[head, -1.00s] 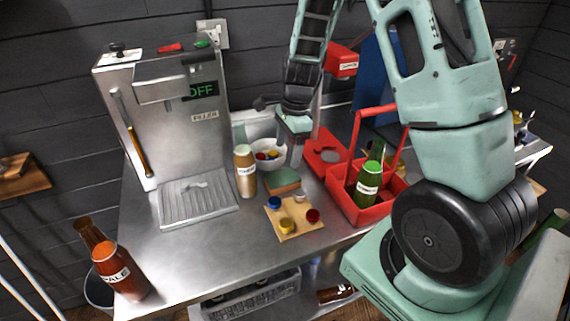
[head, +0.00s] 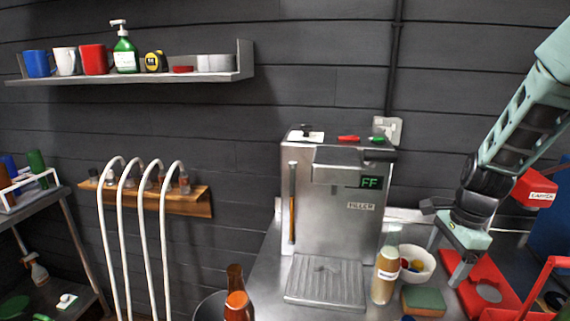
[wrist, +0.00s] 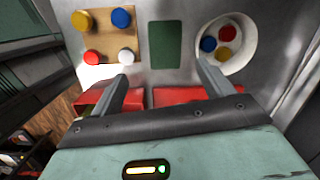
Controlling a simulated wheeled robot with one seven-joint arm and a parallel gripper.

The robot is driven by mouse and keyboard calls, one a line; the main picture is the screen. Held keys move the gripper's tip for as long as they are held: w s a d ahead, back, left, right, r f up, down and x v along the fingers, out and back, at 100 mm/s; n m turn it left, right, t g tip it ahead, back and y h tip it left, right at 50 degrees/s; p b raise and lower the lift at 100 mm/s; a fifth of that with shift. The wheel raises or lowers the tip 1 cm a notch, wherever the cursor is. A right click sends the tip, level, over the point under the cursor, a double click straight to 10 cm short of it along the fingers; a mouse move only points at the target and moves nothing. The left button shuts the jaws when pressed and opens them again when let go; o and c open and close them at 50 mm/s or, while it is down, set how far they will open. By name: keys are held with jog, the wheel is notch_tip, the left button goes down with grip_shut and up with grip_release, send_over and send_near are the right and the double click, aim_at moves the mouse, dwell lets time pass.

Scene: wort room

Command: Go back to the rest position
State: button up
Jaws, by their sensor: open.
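My gripper (wrist: 165,85) is open and empty in the wrist view, with its two fingers apart over the counter. A green sponge (wrist: 166,45) lies ahead of the fingers, and red surfaces (wrist: 190,95) lie below them. In the head view my gripper (head: 460,268) hangs at the right, pointing down beside the white bowl of caps (head: 432,262) and above the red plate with a round hole (head: 488,291). The green and brown sponge (head: 423,300) lies left of it. My upper arm is cut off at the right edge.
The steel filler (head: 335,200) with a lit display stands behind a drip tray (head: 325,281). A capless-looking pale bottle (head: 385,275) stands near the bowl. A red carrier (head: 540,300) is at right. Caps on a wooden board (wrist: 108,22) show in the wrist view. White curved pipes (head: 165,230) stand left.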

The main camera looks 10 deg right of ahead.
jog(key=s+a+r+n, duration=0.4)
jog(key=s+a+n, duration=0.7)
jog(key=a+n, duration=0.1)
jog(key=s+a+r+n, duration=0.3)
jog(key=s+a+n, duration=0.8)
jog(key=a+n, duration=0.2)
jog(key=shift+s+a+r+n+g+h, duration=0.15)
jog(key=shift+s+r+n+g+h, duration=0.2)
jog(key=shift+n, duration=0.55)
